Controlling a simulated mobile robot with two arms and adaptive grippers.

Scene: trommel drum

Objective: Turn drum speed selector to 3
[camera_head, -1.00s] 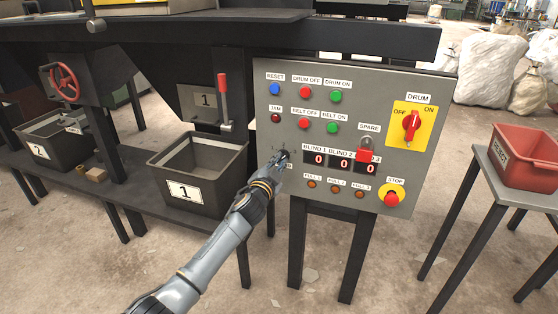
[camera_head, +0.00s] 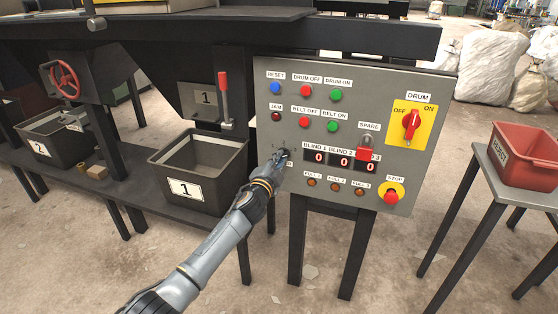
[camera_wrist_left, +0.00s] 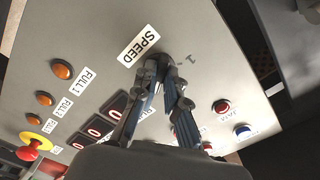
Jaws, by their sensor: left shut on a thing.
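The drum speed selector sits at the lower left of the grey control panel (camera_head: 330,100), above a SPEED label (camera_wrist_left: 139,46) that shows in the left wrist view. My left gripper (camera_head: 282,157) is at the selector, with its fingers shut on the knob (camera_wrist_left: 163,58). The fingers hide most of the knob, so its pointer cannot be read. A scale mark that looks like a 1 shows beside the fingertips in the left wrist view. My right gripper is not in view.
The red DRUM switch (camera_head: 411,125), a red SPARE cover (camera_head: 366,150) and the STOP button (camera_head: 391,197) are on the same panel. Bin 1 (camera_head: 228,180) stands left of my forearm. A red bin (camera_head: 527,158) is on a table at right.

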